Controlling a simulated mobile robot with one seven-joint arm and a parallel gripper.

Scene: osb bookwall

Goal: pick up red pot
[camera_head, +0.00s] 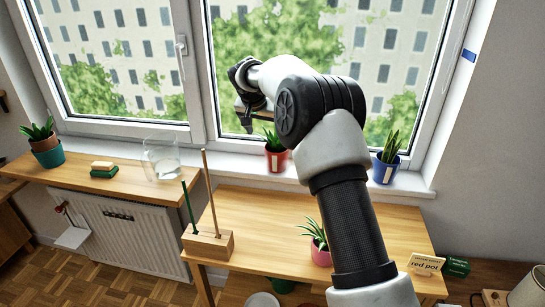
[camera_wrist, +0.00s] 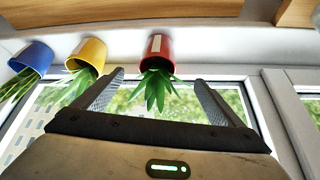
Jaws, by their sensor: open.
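The red pot (camera_head: 277,162) stands upright on the window sill, holding a green spiky plant and bearing a pale label. In the wrist view the red pot (camera_wrist: 159,48) appears upside down, beyond the fingertips and roughly centred between them, with its leaves hanging into the gap. My gripper (camera_head: 247,117) is above and left of the pot in the head view, in front of the window. In the wrist view my gripper (camera_wrist: 160,82) is open, with nothing held between its fingers.
A yellow pot (camera_wrist: 87,52) and a blue pot (camera_wrist: 32,56) stand beside the red one; my arm hides the yellow pot in the head view. The desk below holds a pink pot (camera_head: 320,252), a wooden block with two rods (camera_head: 208,243) and a "red pot" sign (camera_head: 426,264).

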